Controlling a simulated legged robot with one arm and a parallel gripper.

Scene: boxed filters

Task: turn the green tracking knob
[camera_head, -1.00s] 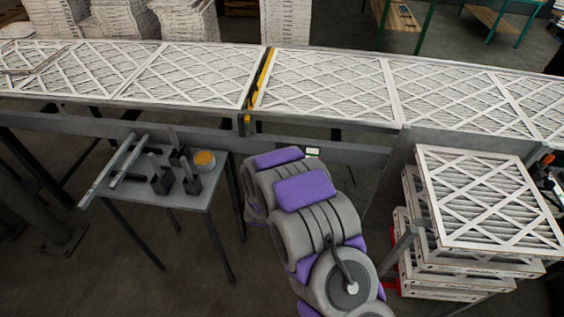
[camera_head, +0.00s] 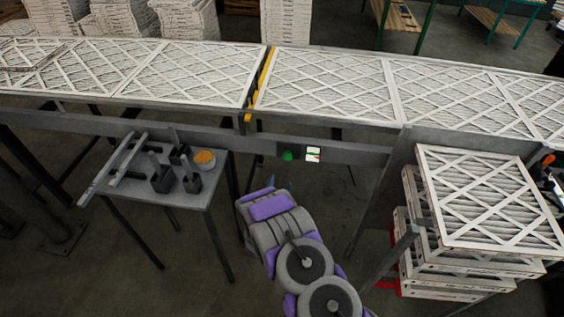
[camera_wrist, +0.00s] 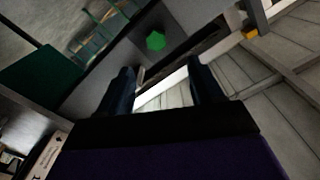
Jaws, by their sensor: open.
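The green knob (camera_head: 287,155) sits on the grey side rail of the conveyor, just left of a small white label (camera_head: 313,154). In the wrist view the green knob (camera_wrist: 155,41) looks faceted and lies beyond the fingertips, near the middle of the picture. My gripper (camera_wrist: 163,78) is open, with its two dark fingers apart and nothing between them. In the head view my grey and purple arm reaches up from below, and its end is below the knob and apart from it. The fingers are mostly hidden behind the arm there.
Framed filters (camera_head: 320,85) lie along the conveyor above the rail. A small grey table (camera_head: 190,196) with black holders and an orange-topped tin (camera_head: 204,159) stands to the left. Stacked filters (camera_head: 490,195) stand to the right. Conveyor legs flank the arm.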

